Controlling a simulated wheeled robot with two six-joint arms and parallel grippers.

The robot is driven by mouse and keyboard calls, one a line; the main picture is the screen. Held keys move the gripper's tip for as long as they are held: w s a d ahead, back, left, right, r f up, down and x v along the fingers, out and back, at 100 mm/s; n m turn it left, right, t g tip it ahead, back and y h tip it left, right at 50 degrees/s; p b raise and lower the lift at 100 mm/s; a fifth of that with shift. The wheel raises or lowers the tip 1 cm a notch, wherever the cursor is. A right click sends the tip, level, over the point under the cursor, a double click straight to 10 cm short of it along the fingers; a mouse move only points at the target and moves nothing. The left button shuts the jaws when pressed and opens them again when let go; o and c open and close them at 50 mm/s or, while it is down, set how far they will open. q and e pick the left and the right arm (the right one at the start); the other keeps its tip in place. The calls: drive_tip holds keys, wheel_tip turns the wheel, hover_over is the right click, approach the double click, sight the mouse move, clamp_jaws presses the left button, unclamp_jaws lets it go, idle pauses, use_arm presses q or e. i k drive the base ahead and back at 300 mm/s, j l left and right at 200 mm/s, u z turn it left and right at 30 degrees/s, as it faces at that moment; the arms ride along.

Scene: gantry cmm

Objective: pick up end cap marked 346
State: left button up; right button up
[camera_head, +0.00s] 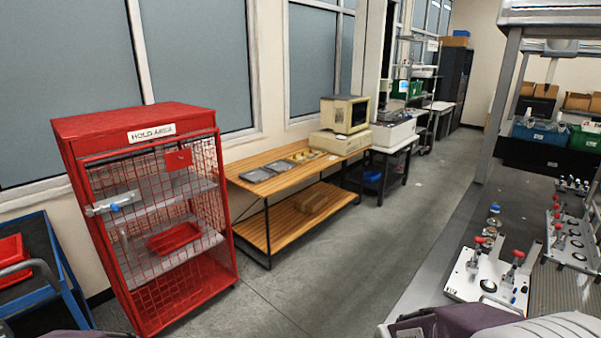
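No marking 346 can be read in the head view, so I cannot tell which thing is the end cap. Small round metal parts (494,209) stand on the grey table at the right, behind a pale fixture plate (463,285) with red-knobbed clamps. They are too small to identify. Neither of my grippers shows. Purple and grey parts at the bottom edge look like my own arm links.
A red mesh cage (140,132) marked HOLD AREA stands at the left, beside a blue cart (66,262). A wooden bench (283,183) holds grey trays and a beige monitor (344,114). More clamp fixtures (572,242) stand at the right. The middle floor is clear.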

sight(490, 242)
drive_tip(key=i+j+u, duration=0.2)
drive_tip(key=i+u, duration=0.2)
drive_tip(key=i, duration=0.25)
drive_tip(key=i+u, duration=0.45)
drive_tip(key=i, duration=0.25)
drive_tip(key=i+l+z, duration=0.1)
drive_tip(key=i+z, duration=0.2)
drive_tip(key=z, duration=0.15)
drive_tip(key=i+z, duration=0.25)
drive_tip(key=z, duration=0.15)
drive_tip(key=i+j+z, duration=0.15)
drive_tip(key=i+z, duration=0.15)
drive_tip(key=z, duration=0.15)
drive_tip(key=i+l+z, duration=0.15)
drive_tip(key=i+z, duration=0.2)
drive_tip(key=i+l+z, duration=0.1)
drive_tip(key=i+z, duration=0.25)
drive_tip(key=i+j+z, duration=0.1)
drive_tip(key=i+z, duration=0.75)
drive_tip(key=i, duration=0.25)
drive_tip(key=i+j+z, duration=0.2)
drive_tip(key=i+z, duration=0.25)
drive_tip(key=i, duration=0.2)
drive_tip(key=i+l+z, duration=0.15)
drive_tip(key=i+z, duration=0.15)
drive_tip(key=i+l+z, duration=0.1)
drive_tip(key=i+z, duration=0.2)
